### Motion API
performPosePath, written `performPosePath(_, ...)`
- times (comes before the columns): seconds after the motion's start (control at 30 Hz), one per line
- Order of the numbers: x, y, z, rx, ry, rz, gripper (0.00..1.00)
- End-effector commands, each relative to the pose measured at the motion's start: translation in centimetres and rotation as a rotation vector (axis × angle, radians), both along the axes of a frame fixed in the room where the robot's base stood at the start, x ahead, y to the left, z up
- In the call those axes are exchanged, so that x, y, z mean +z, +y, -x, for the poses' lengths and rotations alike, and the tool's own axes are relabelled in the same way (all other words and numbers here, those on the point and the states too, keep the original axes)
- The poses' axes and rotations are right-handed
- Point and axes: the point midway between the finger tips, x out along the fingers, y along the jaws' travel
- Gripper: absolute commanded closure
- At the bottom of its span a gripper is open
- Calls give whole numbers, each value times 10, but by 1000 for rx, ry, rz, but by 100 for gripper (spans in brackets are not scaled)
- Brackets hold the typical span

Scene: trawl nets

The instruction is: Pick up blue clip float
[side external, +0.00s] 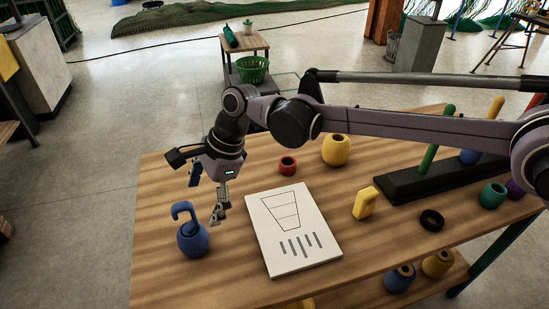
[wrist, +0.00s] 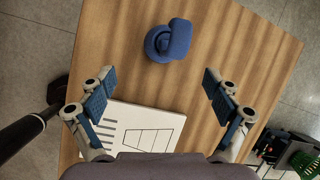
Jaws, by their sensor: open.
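The blue clip float (side external: 192,238) stands upright on the left front part of the wooden table, with a hooked clip on top of its round body. In the wrist view the blue clip float (wrist: 168,42) lies ahead of my gripper, between the lines of the two fingers but beyond their tips. My gripper (side external: 207,196) is above the table, just up and right of the float in the side view, and touches nothing. In the wrist view my gripper (wrist: 155,80) has its blue-padded fingers wide apart with nothing between them.
A white board with a net drawing (side external: 292,231) lies right of the float. A red ring (side external: 288,165), a yellow float (side external: 336,150), a yellow block (side external: 366,203), a black ring (side external: 432,220) and a black peg rack (side external: 410,181) stand farther right. The table around the float is clear.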

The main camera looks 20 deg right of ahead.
Motion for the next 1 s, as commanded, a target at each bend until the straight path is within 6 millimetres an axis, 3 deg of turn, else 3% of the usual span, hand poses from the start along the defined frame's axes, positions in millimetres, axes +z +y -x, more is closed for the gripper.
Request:
performPosePath(0.3, -40, 18, -1, -1, 1, -1, 10)
performPosePath(0.57, -55, 24, -2, -1, 0, 0, 10)
performPosePath(1.0, -96, 42, -8, -2, 0, -1, 10)
